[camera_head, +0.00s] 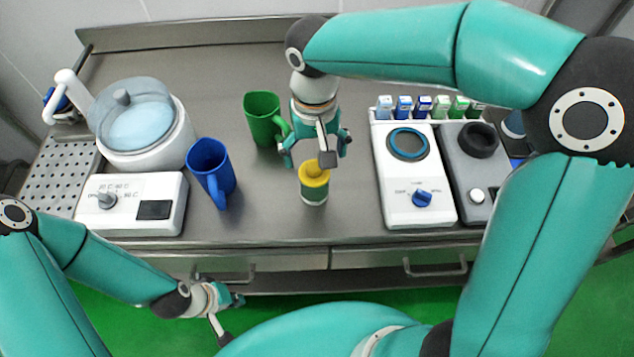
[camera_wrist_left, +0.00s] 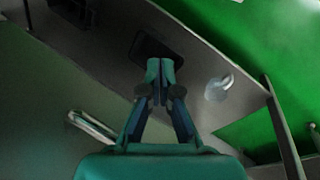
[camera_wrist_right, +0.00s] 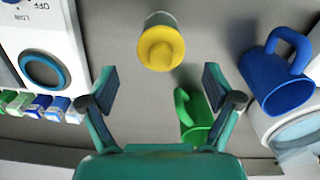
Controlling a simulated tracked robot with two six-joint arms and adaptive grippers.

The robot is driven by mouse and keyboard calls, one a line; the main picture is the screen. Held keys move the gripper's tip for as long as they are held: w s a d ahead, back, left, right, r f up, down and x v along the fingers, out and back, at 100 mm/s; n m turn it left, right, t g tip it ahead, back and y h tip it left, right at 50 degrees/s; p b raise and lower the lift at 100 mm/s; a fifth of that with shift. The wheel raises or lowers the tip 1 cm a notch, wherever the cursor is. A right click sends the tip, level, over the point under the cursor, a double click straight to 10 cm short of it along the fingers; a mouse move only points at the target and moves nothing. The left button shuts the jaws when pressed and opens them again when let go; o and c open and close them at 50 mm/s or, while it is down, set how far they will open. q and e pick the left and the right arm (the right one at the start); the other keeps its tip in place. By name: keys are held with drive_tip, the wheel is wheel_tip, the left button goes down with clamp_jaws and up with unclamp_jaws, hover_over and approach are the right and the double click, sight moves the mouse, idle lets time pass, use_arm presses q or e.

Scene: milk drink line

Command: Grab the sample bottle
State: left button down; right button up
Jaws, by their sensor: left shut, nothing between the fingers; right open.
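The sample bottle (camera_head: 314,184) has a yellow cap and a pale body with a green band. It stands upright on the steel counter, near the front edge. In the right wrist view the bottle (camera_wrist_right: 160,45) shows from above, beyond my fingertips and roughly between their lines. My right gripper (camera_head: 315,150) is open and empty, above and just behind the bottle; its fingers (camera_wrist_right: 161,88) are wide apart and not around it. My left gripper (camera_head: 238,300) is shut and empty, low in front of the counter; its closed fingertips (camera_wrist_left: 160,70) show in the left wrist view.
A green mug (camera_head: 262,118) stands behind left of the bottle, and a blue mug (camera_head: 211,170) stands to its left. A white lidded bath (camera_head: 140,125) is further left. White and grey devices (camera_head: 418,185) and small boxes (camera_head: 422,106) stand right. Counter around the bottle is clear.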

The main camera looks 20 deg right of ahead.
sight(315, 180)
wheel_tip(315, 180, down, 10)
drive_tip(key=shift+r, duration=0.1)
idle(0.4)
drive_tip(key=c, duration=1.3)
drive_tip(key=shift+r, duration=0.15)
